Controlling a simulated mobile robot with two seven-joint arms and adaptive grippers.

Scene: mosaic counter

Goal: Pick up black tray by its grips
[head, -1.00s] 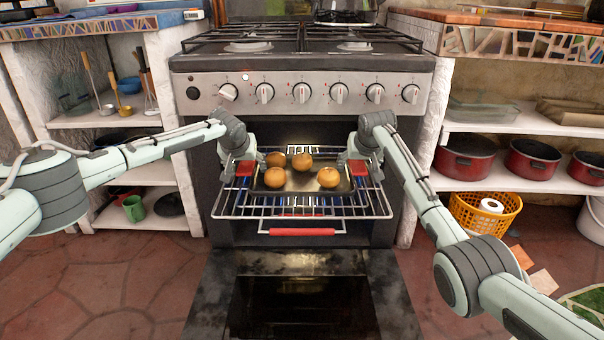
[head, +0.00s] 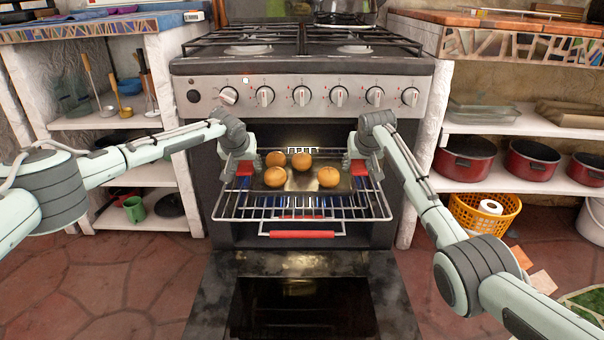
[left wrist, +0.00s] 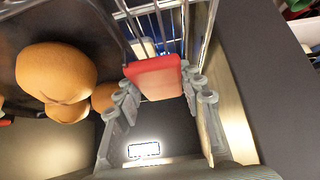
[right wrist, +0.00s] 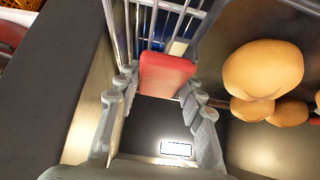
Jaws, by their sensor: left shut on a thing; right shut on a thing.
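The black tray (head: 301,181) sits level at the open oven's mouth, over the wire rack; I cannot tell whether it touches the rack. It carries several round orange-brown buns (head: 328,177). My left gripper (head: 243,168) is shut on the tray's left red grip (left wrist: 154,76), which shows between its fingers in the left wrist view. My right gripper (head: 362,166) is shut on the right red grip (right wrist: 166,74), seen between its fingers in the right wrist view. The fingers partly hide both grips in the head view.
The wire rack (head: 300,209) with a red front bar (head: 302,234) extends from the oven. The lowered oven door (head: 302,300) lies below. The stove (head: 302,75) overhangs above. Shelves with red pots (head: 532,160) stand right; shelves with a green mug (head: 134,208) stand left.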

